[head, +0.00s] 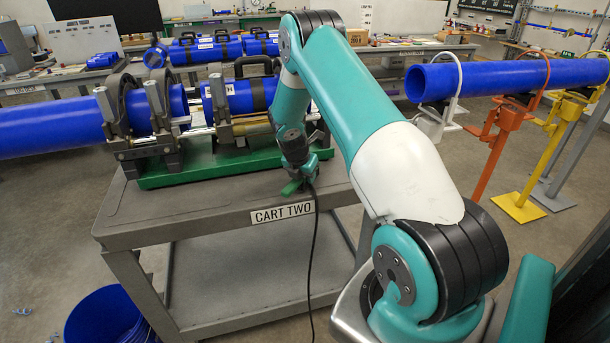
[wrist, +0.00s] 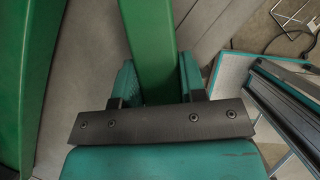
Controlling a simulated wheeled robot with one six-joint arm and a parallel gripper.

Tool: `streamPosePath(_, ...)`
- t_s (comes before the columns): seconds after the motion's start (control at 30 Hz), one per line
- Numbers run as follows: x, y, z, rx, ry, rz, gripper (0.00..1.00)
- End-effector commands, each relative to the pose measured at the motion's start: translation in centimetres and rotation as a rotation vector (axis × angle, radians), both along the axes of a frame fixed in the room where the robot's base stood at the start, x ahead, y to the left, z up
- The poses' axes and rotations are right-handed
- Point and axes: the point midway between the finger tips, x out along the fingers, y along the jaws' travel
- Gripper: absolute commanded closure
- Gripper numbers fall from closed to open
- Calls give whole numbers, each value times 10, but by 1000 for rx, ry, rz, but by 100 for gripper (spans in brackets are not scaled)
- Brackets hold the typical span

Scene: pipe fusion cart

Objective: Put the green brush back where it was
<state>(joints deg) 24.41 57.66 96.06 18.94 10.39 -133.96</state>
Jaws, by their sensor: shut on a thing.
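The green brush (wrist: 148,40) shows in the wrist view as a long green bar running up from between my gripper's teal fingers (wrist: 158,85). My gripper is shut on it. In the head view my gripper (head: 303,175) points down over the front of the cart top, just above the CART TWO label, and a small green part of the brush (head: 291,188) shows at its tip. I cannot tell whether the brush touches the cart top. The brush's far end is outside the wrist view.
The grey cart (head: 160,212) carries a fusion machine on a green base (head: 190,171), clamping blue pipe (head: 50,128), close to my gripper. The same base shows in the wrist view (wrist: 22,80). The cart's front left top is clear. A blue bucket (head: 105,318) stands on the floor.

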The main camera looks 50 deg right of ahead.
Motion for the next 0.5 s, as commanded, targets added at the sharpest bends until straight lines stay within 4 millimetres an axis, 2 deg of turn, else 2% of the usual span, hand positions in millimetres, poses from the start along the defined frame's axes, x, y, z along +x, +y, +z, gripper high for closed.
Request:
streamPosePath(0.1,0,0,-8,0,0,-1,84)
streamPosePath(0.4,0,0,-11,0,-1,-1,84)
streamPosePath(0.43,0,0,-10,0,-1,-1,57)
streamPosePath(0.5,0,0,-10,0,-1,-1,41)
